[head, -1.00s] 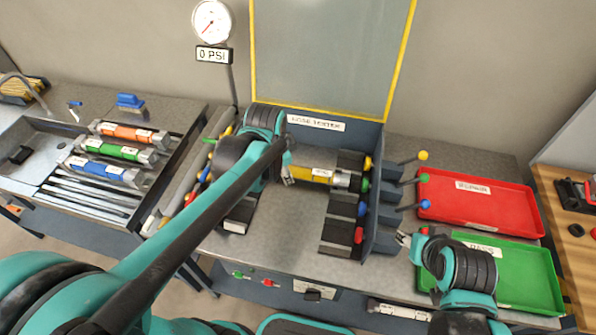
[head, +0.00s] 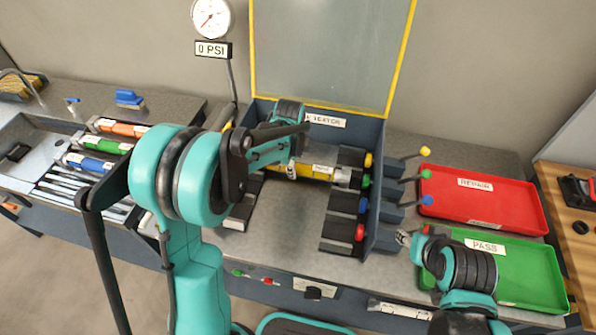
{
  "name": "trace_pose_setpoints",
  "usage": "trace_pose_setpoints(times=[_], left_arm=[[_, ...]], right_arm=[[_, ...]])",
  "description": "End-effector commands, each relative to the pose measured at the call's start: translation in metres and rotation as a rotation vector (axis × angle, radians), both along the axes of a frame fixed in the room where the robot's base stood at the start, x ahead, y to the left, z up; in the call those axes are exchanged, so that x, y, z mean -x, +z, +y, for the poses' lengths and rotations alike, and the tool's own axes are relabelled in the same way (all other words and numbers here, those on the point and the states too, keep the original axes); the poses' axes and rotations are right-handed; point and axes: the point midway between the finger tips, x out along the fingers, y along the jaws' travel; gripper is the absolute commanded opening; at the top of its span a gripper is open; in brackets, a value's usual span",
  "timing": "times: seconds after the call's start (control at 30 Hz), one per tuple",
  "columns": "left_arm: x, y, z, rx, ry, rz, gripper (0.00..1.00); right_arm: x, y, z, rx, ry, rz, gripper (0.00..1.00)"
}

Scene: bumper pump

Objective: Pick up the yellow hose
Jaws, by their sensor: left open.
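The yellow hose (head: 310,171) lies across the back of the hose tester (head: 374,200), with a white label on it and a metal fitting at its right end. Its left end is hidden behind my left arm. My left gripper (head: 292,170) is open at the hose's visible left part. It overlaps the hose in this view, and I cannot tell whether it touches. My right gripper (head: 403,238) is low at the right, just outside the tester and well away from the hose. Its fingers are too small to read.
A red tray (head: 490,205) and a green PASS tray (head: 520,272) are on the right. Colored levers (head: 425,152) stick out from the tester's right side. A raised clear lid (head: 335,50) stands behind.

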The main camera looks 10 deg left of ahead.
Motion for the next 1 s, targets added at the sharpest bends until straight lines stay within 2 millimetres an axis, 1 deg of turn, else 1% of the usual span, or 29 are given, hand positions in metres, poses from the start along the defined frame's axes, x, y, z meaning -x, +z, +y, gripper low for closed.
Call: trace_pose_setpoints(times=[0.03, 0.1, 0.17, 0.33, 0.37, 0.4, 0.47, 0.5, 0.57, 0.6, 0.87, 0.97, 1.0], left_arm=[[-0.002, -0.012, 0.0, 0.0, 0.0, 0.0, 0.6], [-0.004, -0.02, 0.0, 0.0, 0.0, 0.0, 0.6], [-0.004, -0.023, 0.0, 0.0, 0.001, 0.0, 0.6], [-0.004, -0.021, 0.0, 0.0, 0.001, 0.0, 0.6], [-0.004, -0.021, 0.0, 0.0, 0.001, 0.0, 0.57], [-0.004, -0.021, 0.0, 0.0, 0.001, 0.0, 0.46], [-0.004, -0.021, 0.0, 0.0, 0.001, 0.0, 0.31], [-0.004, -0.021, 0.0, 0.0, 0.001, 0.0, 0.2], [-0.004, -0.021, 0.0, 0.0, 0.001, 0.0, 0.04], [-0.004, -0.021, 0.0, 0.0, 0.001, 0.0, 0.0], [-0.004, -0.02, 0.0, 0.0, 0.001, -0.001, 0.0], [-0.004, -0.012, 0.0, 0.0, 0.001, -0.001, 0.0], [-0.004, -0.006, 0.0, 0.0, 0.001, -0.001, 0.0]], right_arm=[[0.0, -0.007, 0.0, 0.0, 0.0, 0.0, 0.45], [0.0, -0.01, 0.0, 0.0, 0.0, 0.0, 0.45], [0.0, -0.01, 0.0, 0.0, 0.0, 0.0, 0.45], [0.0, -0.009, 0.0, 0.0, 0.0, 0.0, 0.45], [0.0, -0.009, 0.0, 0.0, 0.0, 0.0, 0.45], [0.0, -0.009, 0.0, 0.0, 0.0, 0.0, 0.45], [0.0, -0.009, 0.0, 0.0, 0.0, 0.0, 0.45], [0.0, -0.009, 0.0, 0.0, 0.0, 0.0, 0.45], [0.0, -0.009, 0.0, 0.0, 0.0, 0.0, 0.45], [0.0, -0.009, 0.0, 0.0, 0.0, 0.0, 0.45], [0.0, -0.008, 0.0, 0.0, 0.0, 0.0, 0.45], [0.0, -0.005, 0.0, 0.0, 0.0, 0.0, 0.45], [0.0, -0.002, 0.0, 0.0, 0.0, 0.0, 0.45]])
